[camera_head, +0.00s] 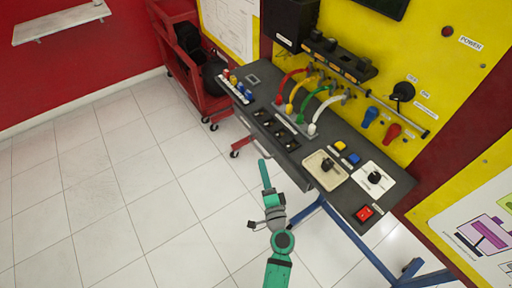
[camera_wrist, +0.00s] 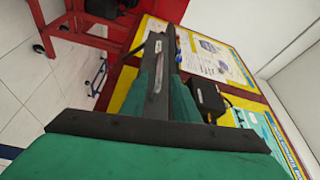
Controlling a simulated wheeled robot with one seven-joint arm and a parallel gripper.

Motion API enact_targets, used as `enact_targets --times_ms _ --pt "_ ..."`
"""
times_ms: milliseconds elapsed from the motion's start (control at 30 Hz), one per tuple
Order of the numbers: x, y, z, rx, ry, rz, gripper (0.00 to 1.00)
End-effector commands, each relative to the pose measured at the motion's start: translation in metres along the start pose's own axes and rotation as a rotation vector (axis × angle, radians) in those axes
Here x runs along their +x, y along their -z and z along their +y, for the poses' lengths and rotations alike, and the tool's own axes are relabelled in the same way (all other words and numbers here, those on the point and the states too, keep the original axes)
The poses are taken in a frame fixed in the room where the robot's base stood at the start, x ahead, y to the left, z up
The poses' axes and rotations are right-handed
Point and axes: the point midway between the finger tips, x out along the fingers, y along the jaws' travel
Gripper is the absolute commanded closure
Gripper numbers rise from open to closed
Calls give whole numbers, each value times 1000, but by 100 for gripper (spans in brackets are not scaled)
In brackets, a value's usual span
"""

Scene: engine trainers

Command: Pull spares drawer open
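The dark bench (camera_head: 318,150) stands in front of the yellow panel. A narrow pale strip under its front left edge (camera_head: 246,126) looks like the spares drawer front; whether it sits flush is hard to tell. My gripper (camera_head: 264,172) reaches up to this front edge in the head view, with its teal fingers seen nearly edge-on. In the wrist view my gripper (camera_wrist: 163,78) has its two teal fingers apart. A dark front with a slim metallic bar (camera_wrist: 157,72), likely the drawer handle, shows between them. I cannot tell whether the fingers touch it.
A red cart (camera_head: 187,72) stands left of the bench. The bench top carries coloured hoses, a beige tray (camera_head: 325,170) and a red switch (camera_head: 365,213). Blue legs (camera_head: 355,240) stand under its right end. White tiled floor (camera_head: 120,190) is clear at left.

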Motion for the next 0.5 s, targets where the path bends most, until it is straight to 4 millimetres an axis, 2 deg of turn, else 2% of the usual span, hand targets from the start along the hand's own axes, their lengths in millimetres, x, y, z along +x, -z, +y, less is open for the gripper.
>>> enact_targets --times_ms 500 --pt "82 0 0 -2 -1 1 72"
